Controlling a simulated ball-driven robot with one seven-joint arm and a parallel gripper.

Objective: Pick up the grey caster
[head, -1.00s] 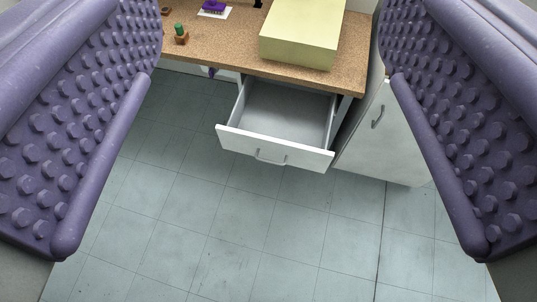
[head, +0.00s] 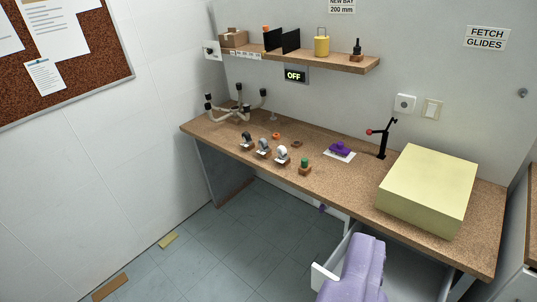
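The middle one looks like the grey caster (head: 264,147). A dark caster (head: 246,140) is to its left and a white caster (head: 282,155) to its right. They are small in the head view, so the shades are hard to judge. A light purple padded part of my gripper (head: 362,270) shows at the bottom, in front of the open drawer and well apart from the casters. Its fingertips and gap cannot be made out, and I see nothing held.
Behind are an upturned caster base (head: 237,108) and a purple item on white card (head: 340,150). A yellow box (head: 428,190) fills the bench's right part. The drawer (head: 335,268) sticks out below.

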